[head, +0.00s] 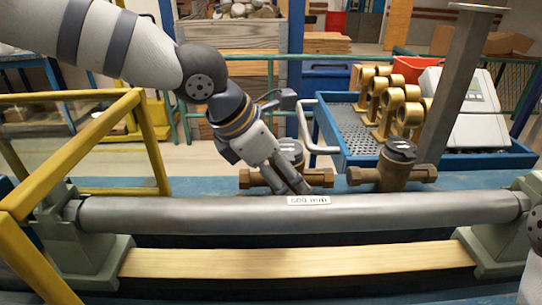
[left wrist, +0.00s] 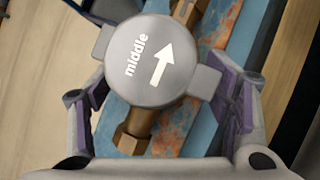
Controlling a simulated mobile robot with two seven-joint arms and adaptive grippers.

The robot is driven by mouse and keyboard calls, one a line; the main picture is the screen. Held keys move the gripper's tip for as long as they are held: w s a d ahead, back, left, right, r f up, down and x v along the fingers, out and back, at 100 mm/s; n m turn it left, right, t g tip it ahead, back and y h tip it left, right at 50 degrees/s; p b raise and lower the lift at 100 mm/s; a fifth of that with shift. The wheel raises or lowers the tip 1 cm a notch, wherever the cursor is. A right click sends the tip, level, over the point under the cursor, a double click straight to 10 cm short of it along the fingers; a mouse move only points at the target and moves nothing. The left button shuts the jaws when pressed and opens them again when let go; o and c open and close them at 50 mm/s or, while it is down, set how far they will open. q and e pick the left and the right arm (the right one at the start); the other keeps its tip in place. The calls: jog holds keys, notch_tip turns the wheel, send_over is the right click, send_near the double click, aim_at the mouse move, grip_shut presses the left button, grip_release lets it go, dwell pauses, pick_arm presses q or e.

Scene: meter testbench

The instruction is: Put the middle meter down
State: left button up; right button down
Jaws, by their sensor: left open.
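The middle meter (head: 291,152) has a round grey lid and brass pipe ends and is behind the long grey pipe. In the left wrist view its lid (left wrist: 150,60) reads "middle" with a white arrow, and the meter is over the worn blue bench surface. My left gripper (head: 296,187) comes down at the meter and partly hides it. In the left wrist view its open fingers (left wrist: 158,105) are on either side of the meter; whether the pads touch it is not clear. My right gripper is not in view.
A second brass meter (head: 397,165) stands to the right. The long grey pipe (head: 400,213) spans two green supports in front. A yellow frame (head: 80,165) is at the left. A blue tray (head: 340,125) with brass fittings and a grey post (head: 452,80) are at the back right.

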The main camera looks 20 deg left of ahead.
pick_arm(q)
jog(key=v, duration=1)
jog(key=shift+r, duration=0.15)
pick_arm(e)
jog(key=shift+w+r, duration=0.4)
